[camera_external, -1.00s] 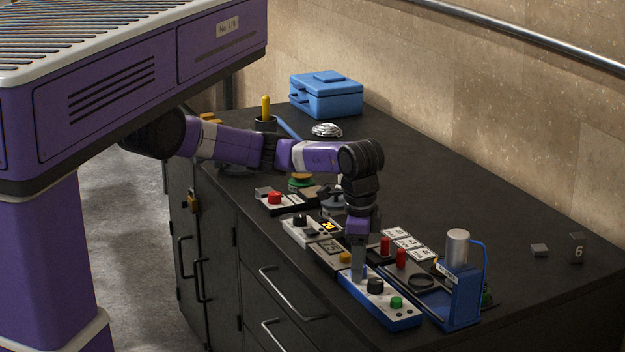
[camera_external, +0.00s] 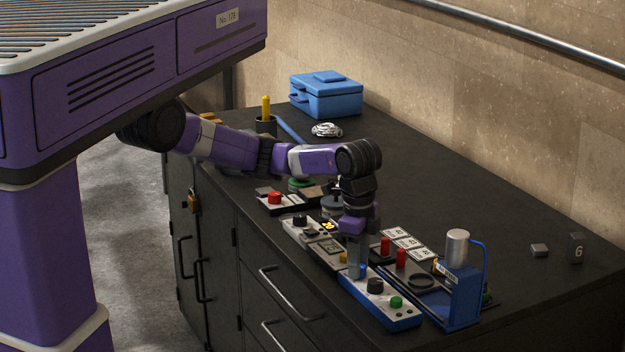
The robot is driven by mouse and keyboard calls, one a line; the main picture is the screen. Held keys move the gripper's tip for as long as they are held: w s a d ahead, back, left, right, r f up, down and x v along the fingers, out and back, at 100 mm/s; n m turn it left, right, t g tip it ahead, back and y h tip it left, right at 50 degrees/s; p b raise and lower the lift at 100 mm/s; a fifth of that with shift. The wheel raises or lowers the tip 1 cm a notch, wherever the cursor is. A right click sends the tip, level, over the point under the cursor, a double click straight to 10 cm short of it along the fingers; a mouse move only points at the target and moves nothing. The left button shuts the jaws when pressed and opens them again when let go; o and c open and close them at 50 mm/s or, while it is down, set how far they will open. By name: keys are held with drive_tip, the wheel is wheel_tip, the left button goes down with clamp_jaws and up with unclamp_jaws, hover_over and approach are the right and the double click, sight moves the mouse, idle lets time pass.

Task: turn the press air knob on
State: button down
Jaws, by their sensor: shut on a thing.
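The press panel (camera_external: 403,318) is a long blue-edged box with a light top at the front edge of the counter. On it stand a black knob (camera_external: 375,286) and a green button (camera_external: 396,302). My gripper (camera_external: 357,272) points straight down at the far left end of this panel. Its fingers are shut on a small knob there, which I take as the press air knob; the fingers mostly hide it, with a bit of blue showing beside them. The black knob stands just right of the fingers, apart from them.
The blue press (camera_external: 462,295) with a grey cylinder (camera_external: 457,247) stands right of the panel. Other control boxes, one with a red button (camera_external: 274,197), line the front edge to the left.

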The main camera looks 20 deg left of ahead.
drive_tip(key=m+p, duration=0.1)
drive_tip(key=m, duration=0.5)
drive_tip(key=shift+m, duration=0.3)
drive_tip(key=m, duration=0.3)
drive_tip(key=shift+w+h, duration=0.1)
drive_tip(key=shift+h, duration=0.2)
drive_tip(key=shift+m, duration=1.8)
drive_tip(key=c, duration=1)
unclamp_jaws()
drive_tip(key=shift+c, duration=0.2)
drive_tip(key=shift+r, duration=0.15)
drive_tip(key=r, duration=0.7)
drive_tip(key=shift+a+r, duration=0.25)
